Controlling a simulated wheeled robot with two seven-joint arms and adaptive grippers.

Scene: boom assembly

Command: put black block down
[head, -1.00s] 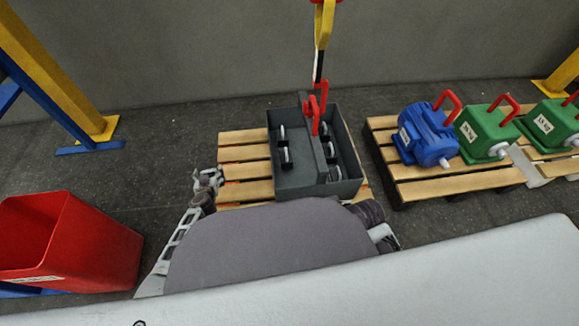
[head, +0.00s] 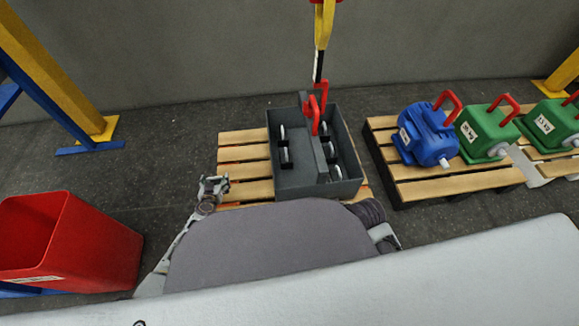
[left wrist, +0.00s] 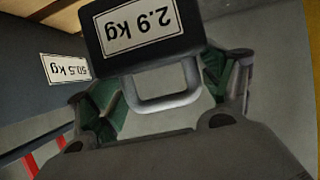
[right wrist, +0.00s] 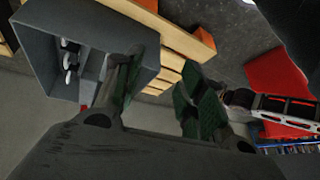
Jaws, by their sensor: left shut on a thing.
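The black block (left wrist: 135,35), labelled 2.9 kg, fills the top of the left wrist view with its light grey handle (left wrist: 160,100) toward me. My left gripper (left wrist: 165,85) is shut on this handle, a green-padded finger at each side. In the head view my left gripper (head: 213,188) is just left of the dark grey box (head: 300,190), over the pallet's left edge; the block is not clear there. What lies under the block is hidden. My right gripper (right wrist: 158,90) is open and empty near the box (right wrist: 50,55).
A red bin (head: 60,240) stands left. Blue motor (head: 425,135) and green blocks (head: 487,132) are right.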

